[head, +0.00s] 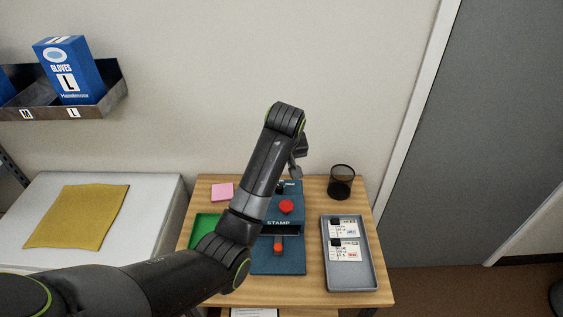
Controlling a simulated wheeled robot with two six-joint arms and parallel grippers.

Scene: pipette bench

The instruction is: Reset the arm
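My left arm comes in from the lower left and reaches up over the small wooden table (307,291). My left gripper (295,171) is at the far end of the arm, above the back of the table. It is mostly hidden behind the wrist, so I cannot tell whether it is open or holds anything. Below and beside the arm is a dark blue stamp station (290,262) marked STAMP, with a red round knob (286,207) and a red-topped piece (278,247). My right gripper is not in view.
A grey tray (372,270) with two labelled cards stands on the right. A black mesh cup (341,182), pink notes (222,191) and a partly hidden green tray (204,228) share the table. A blue glove box (70,70) sits on the wall shelf. A yellow cloth (78,217) lies left.

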